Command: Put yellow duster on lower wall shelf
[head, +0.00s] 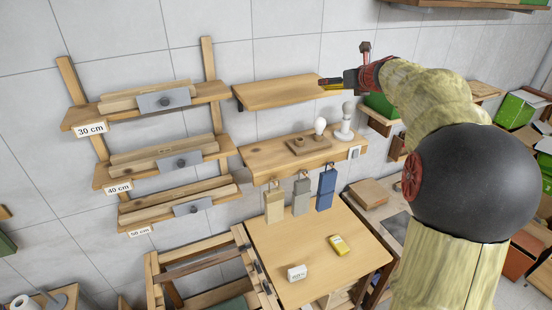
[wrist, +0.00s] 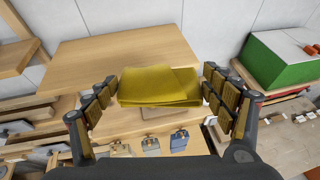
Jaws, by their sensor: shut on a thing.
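My gripper (head: 328,83) is shut on the yellow duster (wrist: 160,87), a folded cloth held between both finger pads in the wrist view. In the head view only a thin yellow edge of the duster shows at the fingers. The gripper is by the right end of the bare upper wall shelf (head: 280,92). The lower wall shelf (head: 262,158) is below it. It holds a small wooden block with holes (head: 308,145), a white bulb (head: 320,127) and a white lamp-like object (head: 344,125). Its left part is clear.
Tan, grey and blue tags (head: 326,188) hang below the lower shelf. A table (head: 300,260) beneath bears a yellow item (head: 339,245) and a white box (head: 297,273). Racks of boards (head: 150,100) stand left. A green box (wrist: 285,68) is right of the gripper.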

